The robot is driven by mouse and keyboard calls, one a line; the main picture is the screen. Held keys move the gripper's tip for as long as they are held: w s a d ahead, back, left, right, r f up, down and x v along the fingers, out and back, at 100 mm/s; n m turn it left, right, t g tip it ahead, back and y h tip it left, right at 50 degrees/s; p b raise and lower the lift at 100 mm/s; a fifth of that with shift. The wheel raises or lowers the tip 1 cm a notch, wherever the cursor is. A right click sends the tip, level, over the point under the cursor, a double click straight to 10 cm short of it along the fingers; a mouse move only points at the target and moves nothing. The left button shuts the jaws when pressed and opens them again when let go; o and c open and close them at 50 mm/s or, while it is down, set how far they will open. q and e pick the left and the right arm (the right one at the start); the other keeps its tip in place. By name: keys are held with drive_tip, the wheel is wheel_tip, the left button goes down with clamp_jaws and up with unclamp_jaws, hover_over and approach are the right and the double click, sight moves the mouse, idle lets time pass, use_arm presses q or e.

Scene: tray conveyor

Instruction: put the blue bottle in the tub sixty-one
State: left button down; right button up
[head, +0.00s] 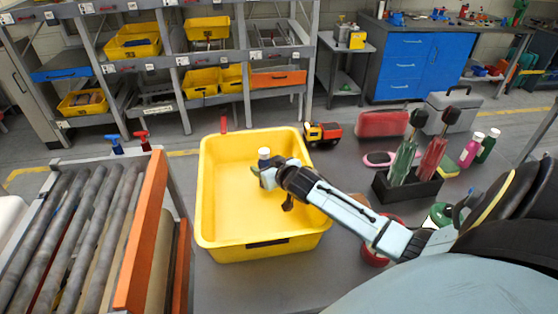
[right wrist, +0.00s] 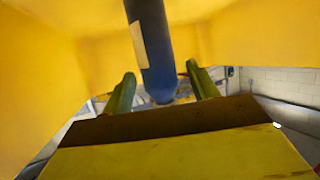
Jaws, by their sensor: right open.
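The yellow tub (head: 222,240) stands on the grey table; the marking on its front is too small to read. My right gripper (head: 268,181) reaches into the tub from the right. The blue bottle shows in the right wrist view (right wrist: 150,40) between the two open green fingers, with a pale label on its side. In the head view only its white cap (head: 264,153) shows clearly, above the gripper; the gripper hides most of the rest. I cannot tell whether the bottle touches the tub floor. My left gripper is not in view.
A roller conveyor (head: 60,230) with an orange side rail stands left. A toy truck (head: 323,134), a red case (head: 381,123), a black holder (head: 408,188) with tools, and pink (head: 471,150) and green (head: 488,146) bottles stand right of the tub.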

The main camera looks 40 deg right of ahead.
drive_tip(key=v, duration=0.8)
drive_tip(key=shift+s+p, duration=0.35)
drive_tip(key=shift+p, duration=0.1)
drive_tip(key=shift+a+r, duration=0.1)
drive_tip(key=shift+r, duration=0.1)
